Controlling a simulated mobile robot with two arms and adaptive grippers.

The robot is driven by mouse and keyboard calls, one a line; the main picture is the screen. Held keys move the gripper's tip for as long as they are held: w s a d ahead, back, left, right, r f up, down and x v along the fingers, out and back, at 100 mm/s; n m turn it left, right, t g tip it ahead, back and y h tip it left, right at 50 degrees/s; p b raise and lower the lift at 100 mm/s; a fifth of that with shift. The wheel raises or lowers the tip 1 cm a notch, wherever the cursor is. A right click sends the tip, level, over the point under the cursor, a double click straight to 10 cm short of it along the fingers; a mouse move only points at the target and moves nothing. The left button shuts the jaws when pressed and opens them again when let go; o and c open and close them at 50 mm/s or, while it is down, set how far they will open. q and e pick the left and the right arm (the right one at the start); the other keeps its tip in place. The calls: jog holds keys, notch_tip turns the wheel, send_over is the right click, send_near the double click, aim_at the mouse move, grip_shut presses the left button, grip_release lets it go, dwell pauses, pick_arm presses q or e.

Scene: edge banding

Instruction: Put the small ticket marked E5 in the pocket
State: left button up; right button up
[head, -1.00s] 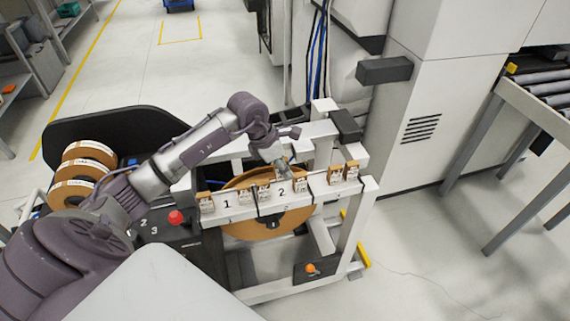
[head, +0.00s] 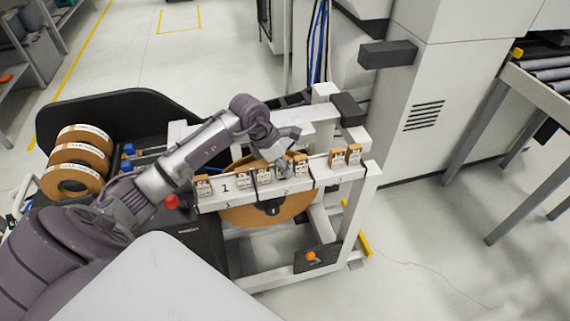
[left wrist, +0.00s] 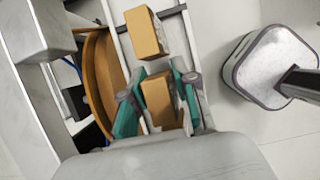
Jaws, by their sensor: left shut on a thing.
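My left gripper (head: 283,170) is at the middle of the white rack rail (head: 324,177), over the section marked 2. In the left wrist view its two green-padded fingers (left wrist: 158,103) are shut on a small brown ticket (left wrist: 159,92). Other small tickets stand along the rail: one at the left end (head: 203,187), a pair near the middle (head: 263,175), and a pair at the right (head: 353,155). The print on the tickets is too small to read, so I cannot tell which is E5. Whether the held ticket touches the rail is unclear. My right gripper is not in view.
Another brown ticket (left wrist: 146,33) stands close beyond the held one in the wrist view. A large brown edge-band roll (head: 240,213) sits behind the rail. Several rolls (head: 75,160) stand at the left. A white machine cabinet (head: 420,70) rises at the right.

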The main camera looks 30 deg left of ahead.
pick_arm(q)
jog(key=shift+f+b, duration=0.45)
jog(key=shift+f, duration=0.1)
jog(key=o, duration=1)
jog(key=shift+r, duration=0.1)
jog(key=shift+c, duration=0.2)
jog(key=shift+r, duration=0.1)
jog(key=v, duration=1.1)
jog(key=shift+s+a+r, duration=0.1)
jog(key=shift+s+r, duration=0.05)
jog(key=shift+r, duration=0.2)
